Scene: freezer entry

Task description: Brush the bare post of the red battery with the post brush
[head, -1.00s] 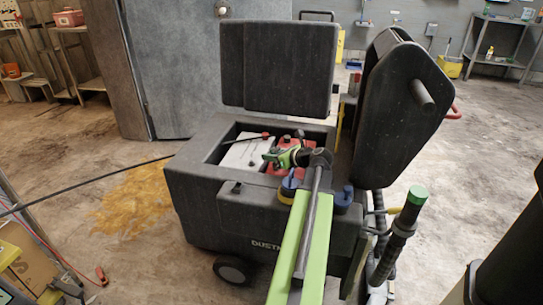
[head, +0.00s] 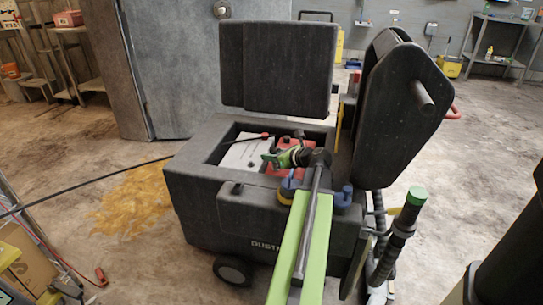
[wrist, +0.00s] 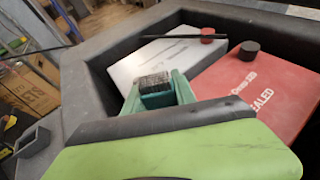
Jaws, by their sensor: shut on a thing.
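The red battery (wrist: 250,85) lies in the open machine's battery bay and carries a black round cap (wrist: 249,50) on its top. It also shows in the head view (head: 312,149), partly hidden by my arm. I cannot make out its bare post. My gripper (head: 270,159) is over the bay, above the batteries. In the wrist view its teal fingers (wrist: 157,92) are shut on a dark ridged block, which looks like the post brush (wrist: 155,82). Most of the brush is hidden by the fingers, and I see no contact with the red battery.
A white battery (wrist: 165,62) with a red cap (wrist: 208,35) and a black cable lies left of the red one. The bay's dark rim (wrist: 85,85) surrounds both. The raised lid (head: 277,68) stands behind, and a tall black housing (head: 395,110) stands at right.

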